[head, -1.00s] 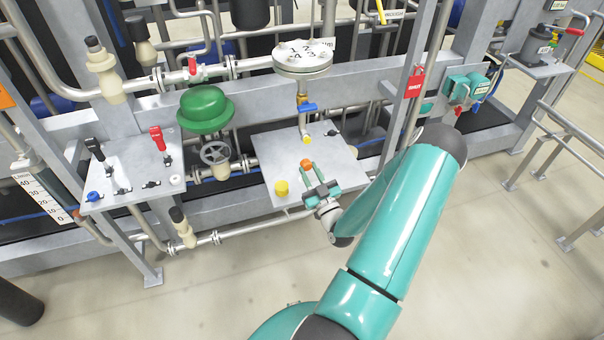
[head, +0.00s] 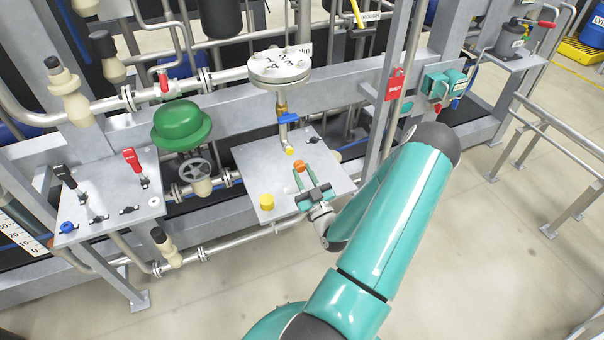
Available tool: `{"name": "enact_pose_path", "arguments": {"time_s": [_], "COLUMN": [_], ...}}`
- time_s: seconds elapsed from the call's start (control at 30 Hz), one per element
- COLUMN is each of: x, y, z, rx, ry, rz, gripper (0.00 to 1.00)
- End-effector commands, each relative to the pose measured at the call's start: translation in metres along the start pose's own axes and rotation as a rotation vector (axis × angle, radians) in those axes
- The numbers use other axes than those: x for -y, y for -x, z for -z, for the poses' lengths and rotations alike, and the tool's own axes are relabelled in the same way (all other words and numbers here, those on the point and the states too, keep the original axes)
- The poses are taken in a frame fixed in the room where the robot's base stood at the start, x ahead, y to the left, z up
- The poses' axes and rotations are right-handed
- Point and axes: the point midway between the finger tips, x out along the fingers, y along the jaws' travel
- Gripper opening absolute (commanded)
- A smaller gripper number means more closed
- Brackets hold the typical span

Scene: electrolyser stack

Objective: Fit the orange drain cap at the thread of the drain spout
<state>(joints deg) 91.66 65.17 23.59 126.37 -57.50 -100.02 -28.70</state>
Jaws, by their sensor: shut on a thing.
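The orange drain cap (head: 299,166) is held between the fingertips of my gripper (head: 301,170), above the grey plate. My gripper is shut on it. The drain spout (head: 289,150) has a yellow tip and hangs below a blue-handled valve (head: 289,118). In the picture, the cap shows just below and slightly right of the spout tip, with a small gap between them. I cannot tell their difference in height or depth. The thread is too small to make out.
A yellow cap-like piece (head: 267,202) stands on the left part of the grey plate (head: 330,180). A white-topped flange (head: 280,68) is above the spout. A grey post with a red tag (head: 396,84) stands right of the plate. A green dome (head: 181,125) is at left.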

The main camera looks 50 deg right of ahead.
Motion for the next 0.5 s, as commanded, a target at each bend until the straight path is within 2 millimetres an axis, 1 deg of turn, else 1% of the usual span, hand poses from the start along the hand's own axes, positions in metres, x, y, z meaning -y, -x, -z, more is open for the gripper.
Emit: {"name": "enact_pose_path", "arguments": {"time_s": [0.17,0.5], "x": [0.001,0.001], "y": [-0.003,-0.030], "z": [-0.001,-0.012], "rx": [-0.003,-0.004], "ry": [-0.001,-0.001], "rz": [0.000,0.001], "gripper": [0.00,0.00]}}
